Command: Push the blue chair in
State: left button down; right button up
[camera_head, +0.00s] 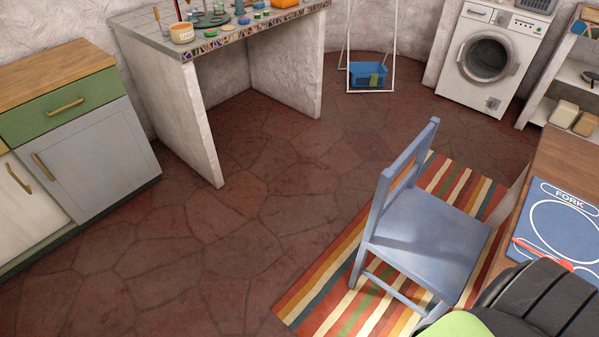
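The blue chair (428,237) stands upright on a striped rug (308,302). Its backrest is on the left side and its seat extends right, toward a wooden table (565,157) at the right edge. The front right of the seat is close to the table edge; I cannot tell whether they touch. Part of the chair's lower front is hidden by a black and green part of my own body at the bottom right. Neither of my grippers can be made out in this view.
A blue placemat marked FORK (557,222) lies on the table. A mosaic counter (213,40) stands at the back, with green and grey cabinets (85,150) at left. A washing machine (490,57) and a blue basket (367,75) are behind. The stone floor left of the rug is clear.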

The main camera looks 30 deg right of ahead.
aim_at(433, 242)
jog(key=i+j+z, duration=0.2)
jog(key=i, duration=0.35)
jog(key=i+j+z, duration=0.15)
jog(key=i, duration=0.4)
jog(key=i+j+z, duration=0.2)
jog(key=i+j, duration=0.15)
jog(key=i, duration=0.15)
jog(key=i+z, duration=0.15)
jog(key=z, duration=0.25)
jog(key=i+z, duration=0.15)
jog(key=z, duration=0.25)
jog(key=i+j+z, duration=0.1)
jog(key=z, duration=0.3)
jog(key=i+j+z, duration=0.15)
jog(key=z, duration=0.25)
jog(key=i+j+z, duration=0.1)
jog(key=z, duration=0.3)
